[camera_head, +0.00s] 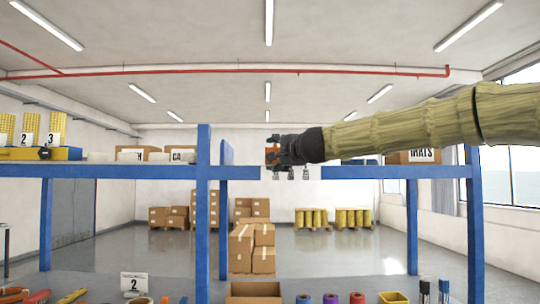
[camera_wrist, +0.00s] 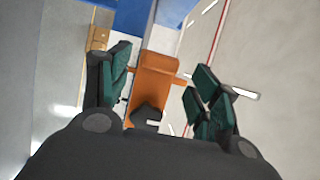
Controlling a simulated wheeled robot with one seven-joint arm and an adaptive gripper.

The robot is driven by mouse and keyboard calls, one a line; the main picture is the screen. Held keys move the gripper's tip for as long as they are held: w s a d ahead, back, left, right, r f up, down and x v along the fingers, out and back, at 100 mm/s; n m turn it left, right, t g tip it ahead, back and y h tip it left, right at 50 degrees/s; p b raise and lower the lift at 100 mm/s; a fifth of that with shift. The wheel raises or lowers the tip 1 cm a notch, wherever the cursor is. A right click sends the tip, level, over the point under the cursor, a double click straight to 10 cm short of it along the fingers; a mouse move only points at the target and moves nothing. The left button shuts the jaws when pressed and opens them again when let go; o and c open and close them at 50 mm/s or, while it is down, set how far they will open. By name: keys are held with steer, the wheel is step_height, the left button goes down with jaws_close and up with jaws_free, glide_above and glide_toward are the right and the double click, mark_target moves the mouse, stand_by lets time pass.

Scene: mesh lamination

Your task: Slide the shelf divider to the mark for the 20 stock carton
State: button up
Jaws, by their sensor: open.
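My gripper (camera_head: 276,150) is at the upper shelf, a little right of a blue upright. In the wrist view, my gripper (camera_wrist: 160,78) is open, with green-padded fingers on both sides of an orange piece (camera_wrist: 157,68). I cannot tell whether the fingers touch it. The orange piece (camera_head: 272,154) is mostly hidden behind my gripper in the head view. It may be the shelf divider or its handle. A white strip (camera_head: 318,173) with small dark marks is on the shelf front below my gripper. The marks are too small to read, so I cannot tell which is for 20.
Blue uprights (camera_head: 203,215) and the shelf beam (camera_head: 110,171) frame the shelf. Labelled cartons (camera_head: 182,154) stand left, and a MATS carton (camera_head: 424,156) right. An open carton (camera_head: 253,291) and tape rolls sit below.

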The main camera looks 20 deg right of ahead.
steer(key=shift+w+a+p, duration=0.15)
steer(key=shift+w+p, duration=0.25)
steer(key=shift+w, duration=0.9)
steer(key=shift+w+a+p, duration=0.15)
steer(key=shift+w+p, duration=0.25)
steer(key=shift+w, duration=0.9)
